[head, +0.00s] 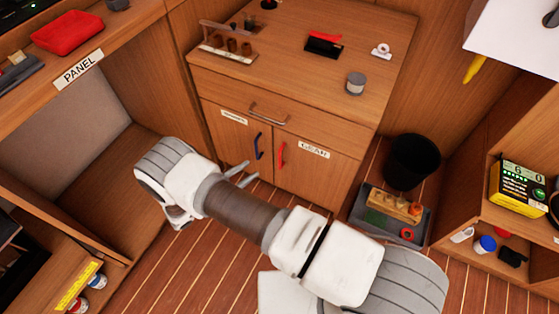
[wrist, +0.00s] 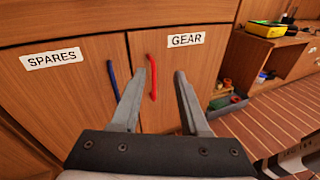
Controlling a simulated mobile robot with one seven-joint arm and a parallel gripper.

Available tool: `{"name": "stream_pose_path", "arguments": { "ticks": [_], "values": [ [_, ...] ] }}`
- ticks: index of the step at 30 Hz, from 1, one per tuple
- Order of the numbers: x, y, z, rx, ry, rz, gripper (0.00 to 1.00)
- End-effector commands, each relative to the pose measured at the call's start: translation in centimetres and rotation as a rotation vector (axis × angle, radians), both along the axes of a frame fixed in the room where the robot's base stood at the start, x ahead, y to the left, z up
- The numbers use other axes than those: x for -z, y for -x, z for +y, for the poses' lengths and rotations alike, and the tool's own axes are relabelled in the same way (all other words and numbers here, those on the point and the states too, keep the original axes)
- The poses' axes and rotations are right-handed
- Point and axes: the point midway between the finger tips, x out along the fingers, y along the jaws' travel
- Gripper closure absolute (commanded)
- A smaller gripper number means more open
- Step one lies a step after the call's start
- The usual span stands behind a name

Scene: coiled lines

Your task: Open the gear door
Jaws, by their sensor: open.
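The gear door (head: 312,175) is the right-hand door of the wooden cabinet, with a white GEAR label and a red vertical handle (head: 281,154). It looks closed. In the wrist view the gear door (wrist: 190,70) fills the middle, and its red handle (wrist: 153,77) shows between the fingers, nearer the left one. My gripper (wrist: 162,75) is open and empty, pointing at the door; the handle appears beyond the fingertips. In the head view my gripper (head: 249,173) is left of and in front of the red handle, its fingers partly hidden by my wrist.
The spares door (wrist: 65,90) with a blue handle (wrist: 113,80) is left of the gear door. A drawer (head: 270,110) is above both. A black bin (head: 411,161) and a grey tray (head: 377,228) of items stand on the floor to the right.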

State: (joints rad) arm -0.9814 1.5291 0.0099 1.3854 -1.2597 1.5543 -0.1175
Motion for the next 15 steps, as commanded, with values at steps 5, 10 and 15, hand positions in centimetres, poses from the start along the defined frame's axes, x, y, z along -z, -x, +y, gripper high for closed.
{"name": "stream_pose_path", "arguments": {
  "ticks": [5, 10, 15],
  "values": [
    [5.7, 1.8, 0.7, -0.123, 0.098, 0.006, 0.55],
    [7.4, 2.4, 0.8, -0.171, 0.135, 0.004, 0.55],
    [7.5, 1.4, -0.1, -0.174, 0.138, 0.005, 0.55]
  ]
}}
